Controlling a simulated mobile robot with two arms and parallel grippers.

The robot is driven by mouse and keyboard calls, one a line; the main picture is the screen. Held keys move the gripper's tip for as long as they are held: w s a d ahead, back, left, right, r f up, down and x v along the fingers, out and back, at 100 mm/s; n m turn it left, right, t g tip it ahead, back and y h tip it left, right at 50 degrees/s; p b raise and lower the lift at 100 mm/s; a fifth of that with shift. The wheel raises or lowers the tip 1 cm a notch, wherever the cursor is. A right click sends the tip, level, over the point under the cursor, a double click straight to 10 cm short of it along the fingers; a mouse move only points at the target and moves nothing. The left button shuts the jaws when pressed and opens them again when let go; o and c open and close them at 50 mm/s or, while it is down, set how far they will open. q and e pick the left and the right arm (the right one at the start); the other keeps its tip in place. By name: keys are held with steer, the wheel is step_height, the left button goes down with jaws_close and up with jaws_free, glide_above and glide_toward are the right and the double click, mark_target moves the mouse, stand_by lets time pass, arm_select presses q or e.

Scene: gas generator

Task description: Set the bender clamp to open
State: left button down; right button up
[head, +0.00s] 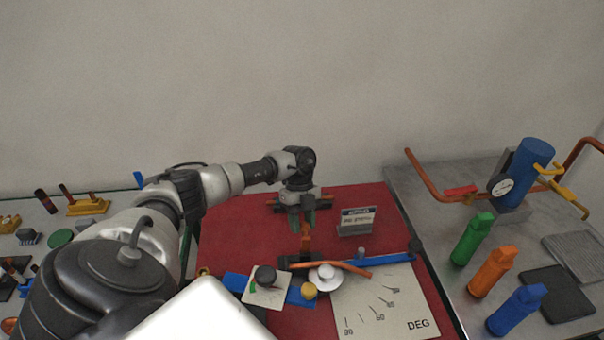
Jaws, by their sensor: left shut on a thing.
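The tube bender lies on the red mat (230,222). It has a blue bar (384,261), a white round hub (325,274), a copper tube (344,267) across it and a white angle plate (375,312) marked DEG. A small upright orange handle (306,241) stands at the bender's back edge; it looks like the clamp handle. My left gripper (302,224) points down over it with its dark fingers closed around its top. The fingers partly hide the handle, so the clamp's exact position is hard to tell. My right gripper is out of view.
A small sign (356,222) stands just right of my left gripper. On the right grey table are green (473,239), orange (492,272) and blue (516,310) bottles and a blue cylinder (534,157) with a gauge. Several small parts lie on the left table.

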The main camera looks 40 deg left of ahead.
arm_select(q)
steer(key=shift+f, duration=0.3)
steer(key=c, duration=1.1)
jaws_free()
steer(key=shift+o, duration=1.1)
steer(key=shift+w+f, duration=0.1)
steer(key=shift+w, duration=0.1)
steer(key=shift+o, duration=0.5)
steer(key=shift+w, duration=0.2)
steer(key=b+v, duration=0.3)
steer(key=v, duration=0.7)
steer(key=shift+a+r, duration=0.15)
steer(key=shift+r, duration=0.2)
steer(key=shift+w+r, duration=0.1)
